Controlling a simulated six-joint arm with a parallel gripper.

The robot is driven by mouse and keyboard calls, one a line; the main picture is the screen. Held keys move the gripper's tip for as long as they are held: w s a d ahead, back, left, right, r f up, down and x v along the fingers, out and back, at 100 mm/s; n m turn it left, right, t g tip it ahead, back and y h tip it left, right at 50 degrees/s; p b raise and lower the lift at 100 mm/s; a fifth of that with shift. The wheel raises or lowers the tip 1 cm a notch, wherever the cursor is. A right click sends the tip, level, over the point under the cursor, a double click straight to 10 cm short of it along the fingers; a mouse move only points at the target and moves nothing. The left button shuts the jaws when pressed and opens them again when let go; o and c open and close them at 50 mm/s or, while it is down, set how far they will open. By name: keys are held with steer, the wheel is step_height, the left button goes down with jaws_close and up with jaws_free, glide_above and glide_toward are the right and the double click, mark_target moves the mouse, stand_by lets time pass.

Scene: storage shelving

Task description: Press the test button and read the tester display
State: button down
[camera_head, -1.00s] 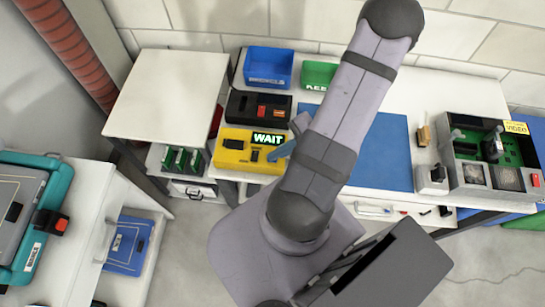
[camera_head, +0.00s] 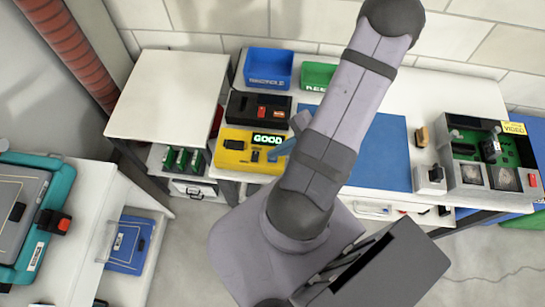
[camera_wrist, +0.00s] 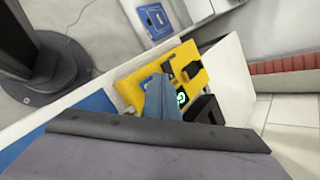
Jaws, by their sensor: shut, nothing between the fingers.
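The yellow tester (camera_head: 232,158) lies on the white bench, left of my arm. Its display (camera_head: 268,139) reads GOOD in bright letters. The tester also shows in the wrist view (camera_wrist: 131,88), tilted, with part of its lit display (camera_wrist: 181,98) beside my fingers. My gripper (camera_head: 271,157) is shut and empty, its blue fingers at the tester's right side, below the display. In the wrist view the shut fingers (camera_wrist: 155,82) overlap the tester. The test button cannot be made out, and I cannot tell whether the fingertips touch the tester.
A black device with a red part (camera_head: 258,107) lies behind the tester. A blue bin (camera_head: 268,68) and a green bin (camera_head: 318,76) stand farther back. A blue mat (camera_head: 393,150) lies right of my arm, with an open green-board unit (camera_head: 490,160) beyond. A white cabinet top (camera_head: 165,95) is at left.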

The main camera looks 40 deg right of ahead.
mark_target(277, 158)
steer(key=shift+r+p, duration=2)
steer(key=shift+r, duration=0.55)
